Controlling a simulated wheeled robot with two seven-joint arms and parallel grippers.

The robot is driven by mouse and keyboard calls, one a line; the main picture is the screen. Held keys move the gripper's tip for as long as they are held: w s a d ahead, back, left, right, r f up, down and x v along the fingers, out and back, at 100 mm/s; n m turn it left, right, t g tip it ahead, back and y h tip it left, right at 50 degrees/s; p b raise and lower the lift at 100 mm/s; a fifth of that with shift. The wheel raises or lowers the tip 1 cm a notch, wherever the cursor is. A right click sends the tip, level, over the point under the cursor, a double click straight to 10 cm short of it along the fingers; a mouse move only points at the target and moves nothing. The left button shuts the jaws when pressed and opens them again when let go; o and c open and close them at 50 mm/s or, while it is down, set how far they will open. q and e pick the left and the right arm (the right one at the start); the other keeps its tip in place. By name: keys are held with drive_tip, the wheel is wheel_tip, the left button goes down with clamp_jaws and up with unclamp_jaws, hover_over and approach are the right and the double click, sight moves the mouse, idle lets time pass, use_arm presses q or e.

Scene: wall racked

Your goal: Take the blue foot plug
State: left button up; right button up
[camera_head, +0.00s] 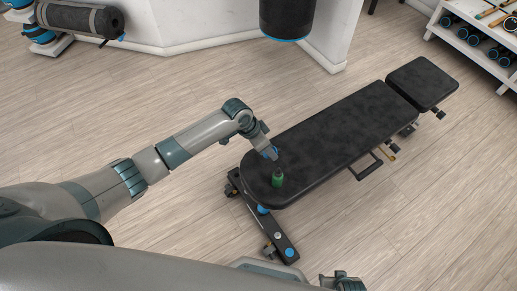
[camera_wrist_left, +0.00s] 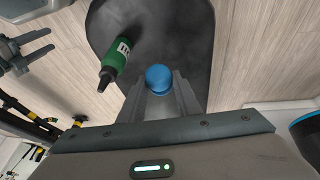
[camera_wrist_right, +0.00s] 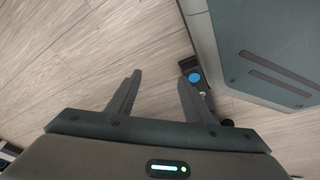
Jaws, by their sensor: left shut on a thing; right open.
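My left gripper (camera_head: 268,154) is over the near end of the black bench (camera_head: 340,115), shut on a round blue plug (camera_wrist_left: 158,77). My right gripper (camera_wrist_right: 155,95) is open and empty above the floor. Blue round parts sit on the bench's foot bar (camera_head: 290,252), one of which shows in the right wrist view (camera_wrist_right: 195,78).
A dark hanging bag (camera_head: 287,18) with a blue rim is behind the bench. A white rack (camera_head: 480,45) with rolled items stands at the top right. A rolled dark mat (camera_head: 80,18) is at the top left. The wooden floor between is clear.

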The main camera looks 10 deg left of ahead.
use_arm(q)
drive_tip(key=s+d+r, duration=0.2)
drive_tip(key=d+r, duration=0.2)
drive_tip(key=d, duration=0.2)
drive_tip(key=shift+d, duration=0.25)
use_arm(e)
drive_tip(key=shift+s+f, duration=0.25)
drive_tip(key=shift+s, duration=0.6)
use_arm(q)
drive_tip(key=shift+r, duration=0.1)
use_arm(e)
drive_tip(key=shift+w+a, duration=0.1)
drive_tip(key=shift+w, duration=0.05)
